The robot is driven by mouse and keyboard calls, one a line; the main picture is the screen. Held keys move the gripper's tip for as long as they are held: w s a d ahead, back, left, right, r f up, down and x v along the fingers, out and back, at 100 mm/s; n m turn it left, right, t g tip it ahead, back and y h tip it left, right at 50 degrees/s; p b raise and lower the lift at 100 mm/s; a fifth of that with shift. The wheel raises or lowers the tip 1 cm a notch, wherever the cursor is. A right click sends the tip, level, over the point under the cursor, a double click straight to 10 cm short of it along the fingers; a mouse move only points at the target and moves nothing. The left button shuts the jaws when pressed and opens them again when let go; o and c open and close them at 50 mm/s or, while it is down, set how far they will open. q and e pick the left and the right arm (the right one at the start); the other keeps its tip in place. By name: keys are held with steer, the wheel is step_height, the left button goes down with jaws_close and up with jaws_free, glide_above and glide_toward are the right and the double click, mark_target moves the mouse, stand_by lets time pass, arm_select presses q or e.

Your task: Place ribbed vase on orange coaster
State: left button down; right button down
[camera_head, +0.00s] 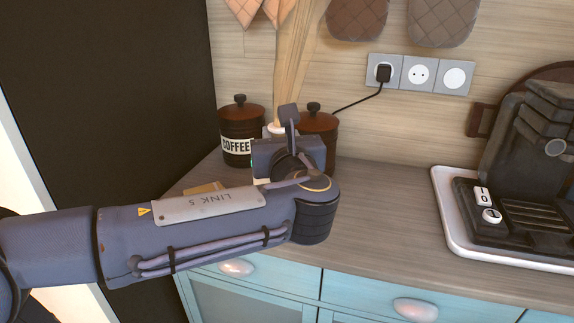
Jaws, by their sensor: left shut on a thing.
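My left gripper (290,125) reaches over the counter, seen from behind, with its fingertips hidden by its own wrist. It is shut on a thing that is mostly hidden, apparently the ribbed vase. A pale rim (275,130) shows just behind the gripper, below long wooden sticks; its ribs cannot be made out. A flat yellow-orange piece (203,188), likely the orange coaster, lies on the counter left of the gripper, partly covered by my left forearm. My right gripper is out of view.
A dark coffee canister (240,128) and a second canister (319,130) stand at the wall, close to the gripper. A black coffee machine (520,190) sits on a white tray (447,217) at right. The counter (385,205) between is clear.

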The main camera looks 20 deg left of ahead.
arm_select(q)
steer(key=shift+w+d+f, duration=0.4)
steer(key=shift+w+f, duration=0.1)
steer(key=shift+f, duration=0.25)
steer(key=shift+w+d+f+b, duration=0.15)
steer(key=shift+f+b, duration=0.55)
steer(key=shift+f, duration=1.1)
steer(key=shift+f, duration=0.15)
steer(key=c, duration=1.1)
jaws_free()
steer(key=shift+o, duration=0.2)
